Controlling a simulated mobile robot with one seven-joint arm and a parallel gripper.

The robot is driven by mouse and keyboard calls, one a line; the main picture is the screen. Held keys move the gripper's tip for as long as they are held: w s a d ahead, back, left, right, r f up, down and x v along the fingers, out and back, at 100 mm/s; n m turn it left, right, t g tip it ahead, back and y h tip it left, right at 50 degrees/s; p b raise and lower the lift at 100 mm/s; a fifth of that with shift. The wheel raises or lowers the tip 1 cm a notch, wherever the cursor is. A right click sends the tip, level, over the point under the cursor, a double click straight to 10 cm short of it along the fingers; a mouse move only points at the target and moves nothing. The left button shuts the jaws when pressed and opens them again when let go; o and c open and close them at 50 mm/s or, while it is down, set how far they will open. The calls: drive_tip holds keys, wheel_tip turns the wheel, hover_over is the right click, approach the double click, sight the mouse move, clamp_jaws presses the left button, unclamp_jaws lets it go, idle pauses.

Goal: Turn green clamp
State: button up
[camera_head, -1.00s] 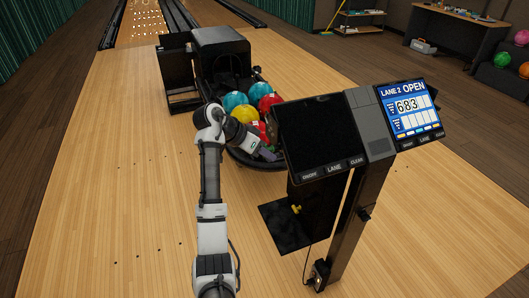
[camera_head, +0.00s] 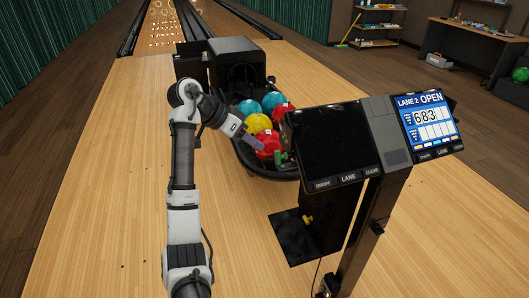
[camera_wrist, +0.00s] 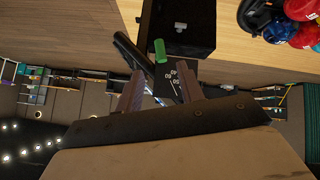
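My gripper (camera_head: 257,145) is left of the clamp in the head view, over the front balls. In the wrist view my gripper (camera_wrist: 160,74) has its two fingers apart with nothing between them. The clamp looks apart from the fingers. Its lower part is hard to make out.
The ball return (camera_head: 262,172) holds several coloured balls, with a red ball (camera_head: 267,143) close to my gripper. The console's black screen (camera_head: 334,145) stands close to the clamp's right. A lit score screen (camera_head: 428,122) is farther right. The lane floor on the left is clear.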

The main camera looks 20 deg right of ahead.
drive_tip(key=shift+v, duration=1.25)
